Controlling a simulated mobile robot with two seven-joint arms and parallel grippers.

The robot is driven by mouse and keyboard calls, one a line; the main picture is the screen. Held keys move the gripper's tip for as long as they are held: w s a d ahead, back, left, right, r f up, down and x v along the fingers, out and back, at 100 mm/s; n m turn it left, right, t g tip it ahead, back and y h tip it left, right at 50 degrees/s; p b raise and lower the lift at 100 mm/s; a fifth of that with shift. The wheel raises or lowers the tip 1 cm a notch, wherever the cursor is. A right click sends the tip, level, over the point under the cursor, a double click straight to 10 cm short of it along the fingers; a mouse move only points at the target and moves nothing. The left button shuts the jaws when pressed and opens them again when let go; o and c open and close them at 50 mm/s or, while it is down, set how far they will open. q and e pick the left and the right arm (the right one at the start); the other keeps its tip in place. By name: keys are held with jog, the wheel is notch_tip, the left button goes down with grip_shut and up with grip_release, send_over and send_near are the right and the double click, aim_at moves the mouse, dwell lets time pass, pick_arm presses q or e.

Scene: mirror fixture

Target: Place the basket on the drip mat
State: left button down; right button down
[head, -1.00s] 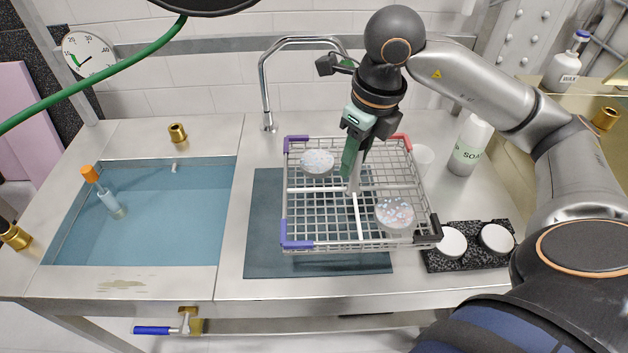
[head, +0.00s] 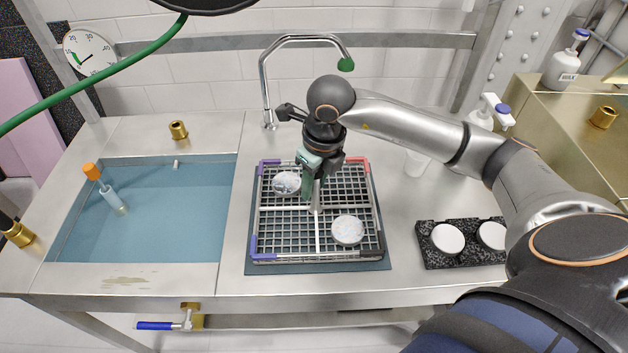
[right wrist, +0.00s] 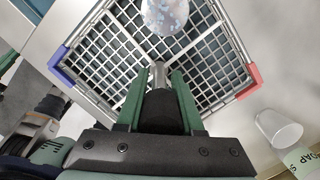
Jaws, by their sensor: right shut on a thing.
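The wire basket (head: 318,255) has coloured corners and holds two speckled white discs, one at the back left (head: 286,183) and one at the front right (head: 348,230). It sits over the dark drip mat (head: 340,267), whose front strip and right edge show around it. I cannot tell for certain whether its base touches the mat. My right gripper (head: 314,195) is shut on the basket's central upright handle. In the right wrist view the green fingers (right wrist: 158,88) close around that post, with the basket's grid (right wrist: 205,65) beyond. My left gripper is not in view.
A water-filled sink (head: 150,215) with an orange-topped floating bottle (head: 108,192) lies at left. A tap (head: 265,85) rises behind the basket. A black speckled holder with white discs (head: 465,258) and a white cup (head: 416,163) stand at right.

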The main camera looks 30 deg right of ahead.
jog(key=shift+r, duration=0.1)
jog(key=c, duration=0.5)
grip_release()
jog(key=shift+f, duration=0.2)
jog(key=shift+c, duration=0.2)
jog(key=r, duration=0.4)
jog(key=s+r, duration=0.1)
jog(key=r, duration=0.7)
jog(key=shift+s+d+r, duration=0.1)
jog(key=shift+s+d, duration=0.1)
jog(key=shift+s, duration=0.2)
